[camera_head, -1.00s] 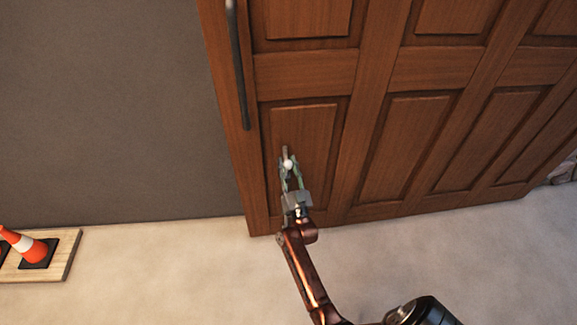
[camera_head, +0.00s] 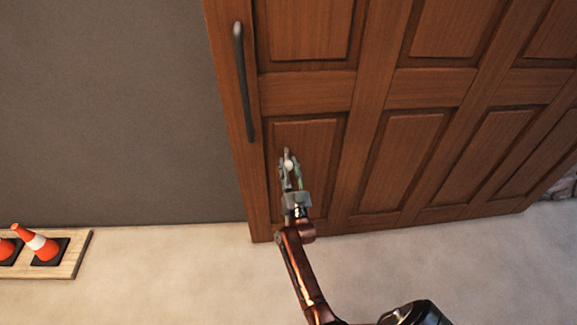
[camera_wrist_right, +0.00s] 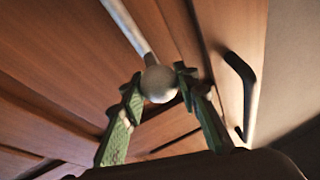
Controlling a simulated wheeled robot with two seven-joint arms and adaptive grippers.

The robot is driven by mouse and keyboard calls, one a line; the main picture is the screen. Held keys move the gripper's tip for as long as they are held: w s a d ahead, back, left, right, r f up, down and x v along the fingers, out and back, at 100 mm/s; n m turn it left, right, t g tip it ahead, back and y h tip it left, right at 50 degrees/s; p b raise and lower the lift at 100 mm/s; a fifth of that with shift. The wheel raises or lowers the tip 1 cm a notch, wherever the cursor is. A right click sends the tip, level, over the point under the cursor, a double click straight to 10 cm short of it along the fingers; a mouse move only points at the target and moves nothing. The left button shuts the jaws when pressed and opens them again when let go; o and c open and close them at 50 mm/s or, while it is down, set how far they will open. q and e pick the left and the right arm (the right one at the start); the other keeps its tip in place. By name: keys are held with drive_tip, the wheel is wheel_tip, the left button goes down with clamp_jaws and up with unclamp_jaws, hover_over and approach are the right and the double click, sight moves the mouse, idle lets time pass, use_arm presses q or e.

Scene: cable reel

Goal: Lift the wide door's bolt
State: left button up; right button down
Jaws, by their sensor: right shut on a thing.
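The wide brown panelled door (camera_head: 310,92) fills the upper right of the head view. The bolt (camera_head: 288,164) is a grey rod with a pale ball knob, low near the door's left edge. My right gripper (camera_head: 289,167) is at the knob, its two fingers shut on it from either side. In the right wrist view the green fingertips (camera_wrist_right: 158,85) press around the ball (camera_wrist_right: 159,84), and the bolt's rod (camera_wrist_right: 126,25) runs up from it. The bolt's lower end is hidden. My left gripper is not in view.
A long dark handle (camera_head: 243,85) stands out from the door's left edge, above and left of my right gripper. A grey wall (camera_head: 110,110) is on the left. A wooden board (camera_head: 72,262) with orange cones (camera_head: 36,243) lies on the floor. The floor before the door is clear.

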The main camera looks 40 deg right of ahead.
sight(288, 162)
drive_tip(key=shift+r, duration=0.45)
drive_tip(key=c, duration=1.8)
unclamp_jaws()
drive_tip(key=shift+c, duration=0.2)
drive_tip(key=o, duration=0.4)
drive_tip(key=shift+f, duration=0.2)
drive_tip(key=shift+r, duration=0.1)
wheel_tip(288, 162, up, 10)
drive_tip(key=shift+f, duration=0.1)
